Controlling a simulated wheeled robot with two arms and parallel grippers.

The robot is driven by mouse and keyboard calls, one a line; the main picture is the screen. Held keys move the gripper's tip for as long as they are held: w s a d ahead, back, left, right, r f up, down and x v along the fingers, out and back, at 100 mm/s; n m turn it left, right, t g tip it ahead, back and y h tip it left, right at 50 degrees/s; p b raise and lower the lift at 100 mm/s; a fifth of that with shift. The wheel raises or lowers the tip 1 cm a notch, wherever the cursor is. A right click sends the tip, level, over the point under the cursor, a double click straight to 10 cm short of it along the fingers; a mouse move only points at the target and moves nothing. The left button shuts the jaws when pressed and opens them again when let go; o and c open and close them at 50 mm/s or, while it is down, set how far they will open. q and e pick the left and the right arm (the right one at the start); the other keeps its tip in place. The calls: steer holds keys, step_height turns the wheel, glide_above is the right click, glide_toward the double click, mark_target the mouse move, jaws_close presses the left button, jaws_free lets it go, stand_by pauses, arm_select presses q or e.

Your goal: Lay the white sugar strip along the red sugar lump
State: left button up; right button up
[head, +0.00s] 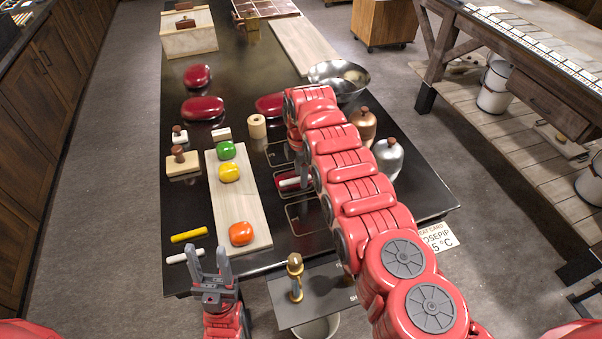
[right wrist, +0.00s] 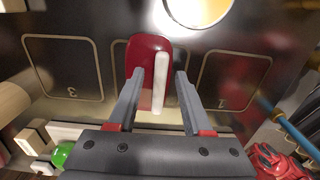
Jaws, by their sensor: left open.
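A red sugar lump (right wrist: 135,62) lies on the middle one of three outlined squares in the right wrist view; part of it also shows in the head view (head: 281,178). A white sugar strip (right wrist: 160,84) lies lengthwise on the lump, toward its right side; it also shows in the head view (head: 291,182). My right gripper (right wrist: 159,74) is open, its fingers on either side of the strip with gaps visible. My left gripper (head: 210,258) is open and empty at the table's front edge. A second white strip (head: 185,256) lies left of it, below a yellow strip (head: 189,235).
A pale board (head: 235,195) holds green, yellow and orange lumps. Larger red lumps (head: 203,108) lie behind. A steel bowl (head: 340,79), a copper bell-shaped object (head: 363,124) and a silver one (head: 388,157) stand to the right. A brass-coloured post (head: 296,278) stands in front.

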steer(key=shift+r, duration=0.6)
step_height(320, 180, up, 11)
steer(key=b, duration=0.2)
steer(key=shift+r, duration=0.1)
